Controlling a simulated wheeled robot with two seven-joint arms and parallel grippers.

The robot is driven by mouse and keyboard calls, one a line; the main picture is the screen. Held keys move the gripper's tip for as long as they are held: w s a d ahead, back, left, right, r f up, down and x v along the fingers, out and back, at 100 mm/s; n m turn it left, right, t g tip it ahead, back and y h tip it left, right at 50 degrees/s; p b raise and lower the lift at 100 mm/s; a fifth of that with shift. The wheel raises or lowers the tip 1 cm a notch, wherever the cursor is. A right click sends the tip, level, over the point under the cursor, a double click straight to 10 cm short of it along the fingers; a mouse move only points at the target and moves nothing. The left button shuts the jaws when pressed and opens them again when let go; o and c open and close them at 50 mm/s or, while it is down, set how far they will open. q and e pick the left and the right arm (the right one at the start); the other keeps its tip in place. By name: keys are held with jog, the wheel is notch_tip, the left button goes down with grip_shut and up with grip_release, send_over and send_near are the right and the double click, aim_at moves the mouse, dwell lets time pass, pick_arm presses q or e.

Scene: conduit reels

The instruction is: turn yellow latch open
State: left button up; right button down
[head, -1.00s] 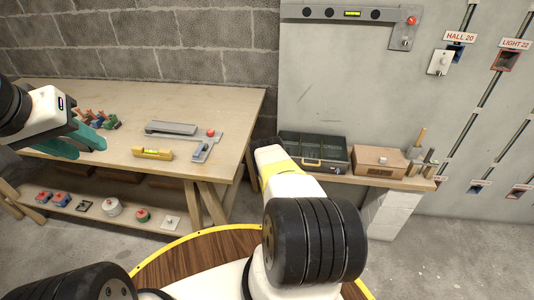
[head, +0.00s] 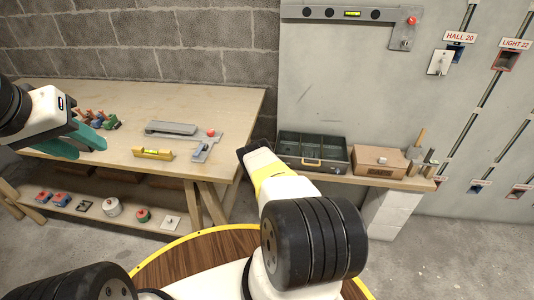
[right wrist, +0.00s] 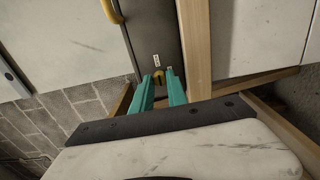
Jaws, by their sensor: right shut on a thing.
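The yellow latch (right wrist: 160,75) is a small yellow piece on the dark front of the toolbox (head: 313,140), beside a pale plate with dark dots. In the right wrist view my right gripper (right wrist: 160,82) has its teal fingertips closed on the latch, partly hiding it. The toolbox's yellow handle (right wrist: 112,10) shows at the top of that view. In the head view the right gripper is hidden beyond my own forearm. My left gripper (head: 88,142) has its teal fingers apart and empty over the left part of the workbench.
The toolbox stands on a wooden shelf (head: 400,182) beside a wooden box (head: 378,160). The workbench (head: 110,92) holds a yellow level (head: 153,154), grey metal parts and small coloured items. A round yellow-edged table (head: 190,240) lies close in front.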

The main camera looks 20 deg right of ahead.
jog(key=c, duration=1.3)
grip_release()
jog(key=v, duration=0.8)
jog(key=shift+d, duration=0.1)
